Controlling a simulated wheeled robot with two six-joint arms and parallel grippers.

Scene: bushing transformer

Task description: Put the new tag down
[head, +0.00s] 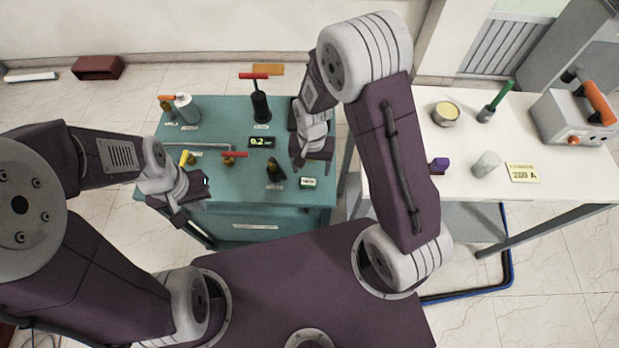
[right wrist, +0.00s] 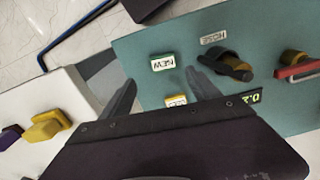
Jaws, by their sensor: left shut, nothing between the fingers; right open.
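The new tag (right wrist: 163,62), a small pale plate with yellow edges marked NEW, lies on the teal bench top. In the head view a small pale tag (head: 308,182) lies near the bench's front right, just below my right gripper (head: 312,161). In the right wrist view my right gripper (right wrist: 160,80) is open, with the new tag just beyond the gap between its fingertips and nothing held. A second small tag (right wrist: 176,100) is partly hidden by the gripper body. My left gripper (head: 192,210) is shut and empty at the bench's front left.
The teal bench (head: 250,205) carries a display reading 0.2 (head: 262,142), a red-handled valve (head: 235,156), a dark fitting (head: 276,170) and a black post (head: 260,103). A white table (head: 460,205) at right holds a 200 A card (head: 523,172), a grey cup (head: 487,163) and a purple block (head: 438,165).

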